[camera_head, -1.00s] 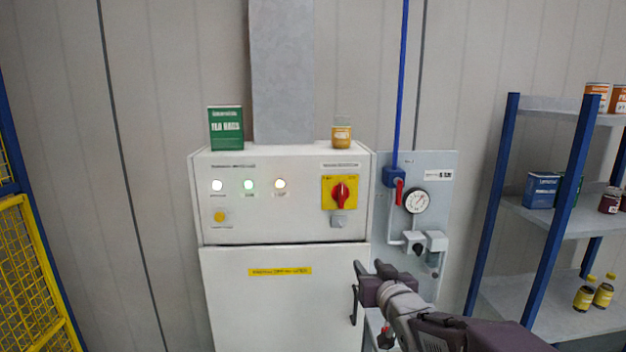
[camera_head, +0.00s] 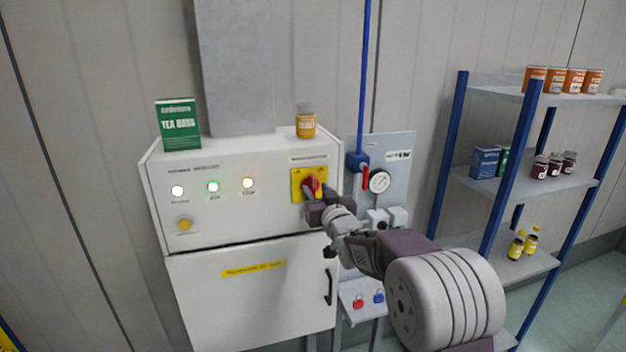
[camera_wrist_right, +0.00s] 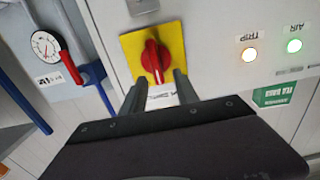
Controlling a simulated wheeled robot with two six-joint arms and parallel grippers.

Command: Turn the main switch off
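The main switch is a red rotary knob (camera_head: 313,183) on a yellow plate (camera_head: 299,185), at the right of the white cabinet's upper panel. In the right wrist view, which is turned upside down, the knob (camera_wrist_right: 152,60) stands roughly upright on its yellow plate (camera_wrist_right: 173,38). My right gripper (camera_head: 312,194) is right at the knob in the head view and covers its lower part. In the right wrist view the two fingers of my right gripper (camera_wrist_right: 160,78) are apart, one on each side of the knob's lower end, with visible gaps. My left gripper is not in view.
A green tea box (camera_head: 180,125) and a yellow-labelled jar (camera_head: 306,122) stand on the cabinet (camera_head: 230,230). A gauge (camera_head: 379,181) and red-handled valve (camera_head: 365,177) are on the grey panel at right. A shelf (camera_head: 510,185) with cans and jars stands farther right.

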